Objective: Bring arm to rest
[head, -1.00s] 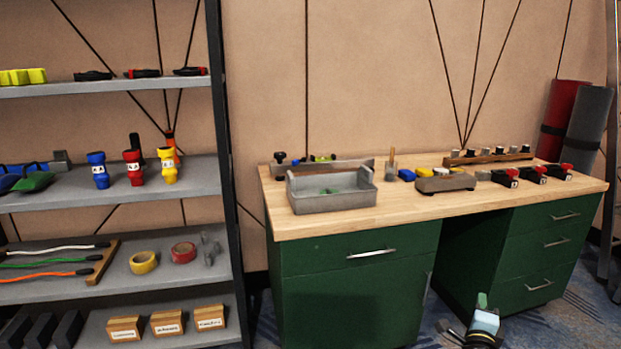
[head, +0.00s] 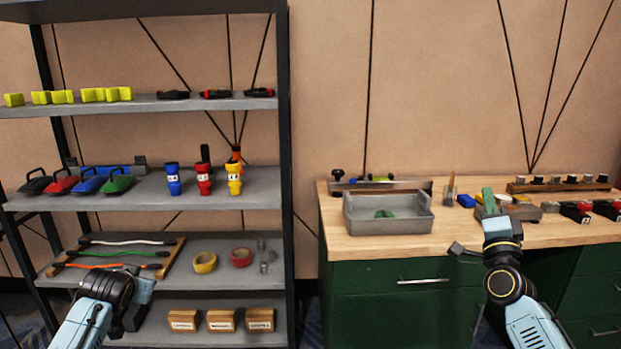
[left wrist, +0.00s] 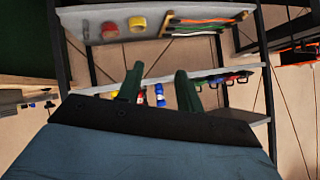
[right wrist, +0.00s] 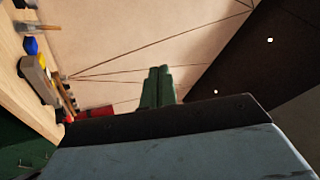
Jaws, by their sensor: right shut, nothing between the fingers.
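My right gripper (head: 488,195) is raised in front of the workbench (head: 460,238) in the head view, pointing up. In the right wrist view its green fingers (right wrist: 159,72) are together with nothing between them. My left arm enters at the lower left of the head view, in front of the shelf rack; its fingertips do not show clearly there. In the left wrist view the left gripper (left wrist: 157,73) has its two green fingers apart and empty, with the shelf rack behind.
The shelf rack (head: 240,190) holds yellow blocks, clamps, flashlights, tape rolls and small boxes. On the workbench stand a grey bin (head: 385,222) with a green item inside, a blue block (head: 466,201) and a wooden rack (head: 560,187). Open air lies between my arms.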

